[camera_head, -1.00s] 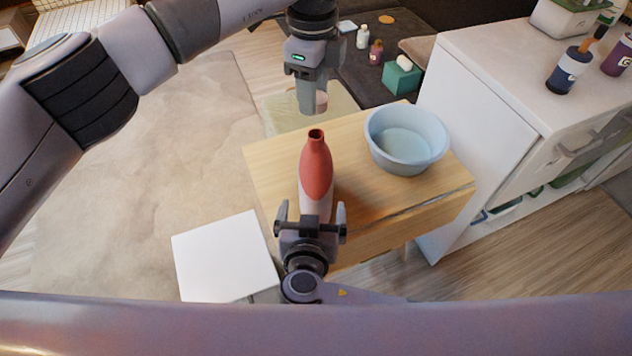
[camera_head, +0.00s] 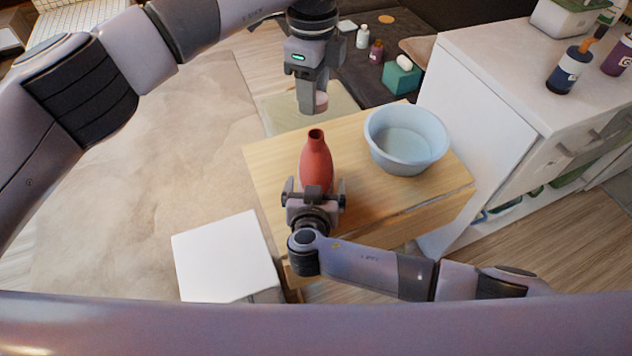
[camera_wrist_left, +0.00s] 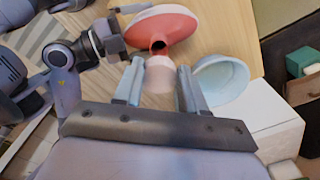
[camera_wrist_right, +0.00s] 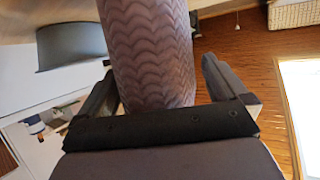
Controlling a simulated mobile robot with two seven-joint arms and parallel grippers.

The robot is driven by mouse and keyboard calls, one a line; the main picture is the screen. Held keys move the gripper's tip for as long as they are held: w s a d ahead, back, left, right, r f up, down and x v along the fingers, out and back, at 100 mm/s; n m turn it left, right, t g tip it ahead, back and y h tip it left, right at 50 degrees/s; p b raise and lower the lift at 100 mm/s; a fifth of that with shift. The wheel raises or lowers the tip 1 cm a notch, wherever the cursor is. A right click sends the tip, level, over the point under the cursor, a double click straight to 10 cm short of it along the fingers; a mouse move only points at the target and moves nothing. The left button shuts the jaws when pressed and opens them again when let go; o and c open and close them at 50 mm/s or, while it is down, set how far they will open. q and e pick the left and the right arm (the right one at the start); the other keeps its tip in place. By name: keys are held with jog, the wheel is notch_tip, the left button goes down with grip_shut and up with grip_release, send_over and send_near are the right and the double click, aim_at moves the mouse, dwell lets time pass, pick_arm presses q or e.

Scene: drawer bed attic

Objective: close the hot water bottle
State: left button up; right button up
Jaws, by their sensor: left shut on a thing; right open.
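The hot water bottle (camera_head: 316,160) stands on the wooden table, its red neck upright with a dark open mouth at the top. My left gripper (camera_head: 313,104) is shut on a small pale pink stopper (camera_wrist_left: 158,75) and holds it above and beyond the bottle, apart from it. In the left wrist view the bottle's mouth (camera_wrist_left: 158,45) shows just past the stopper. My right gripper (camera_head: 314,192) is open at the bottle's near side and hides its lower body. In the right wrist view the ribbed body (camera_wrist_right: 150,50) stands between the spread fingers; contact cannot be told.
A light blue bowl (camera_head: 406,140) sits right of the bottle on the wooden table (camera_head: 270,160). A white cabinet (camera_head: 490,110) stands at the right. A white square surface (camera_head: 225,255) lies at the lower left. The table's left part is clear.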

aim_at(313, 133)
jog(key=c, duration=1.5)
pick_arm(q)
jog(key=shift+f, duration=2.5)
jog(key=shift+f, duration=0.9)
jog(key=shift+f, duration=0.55)
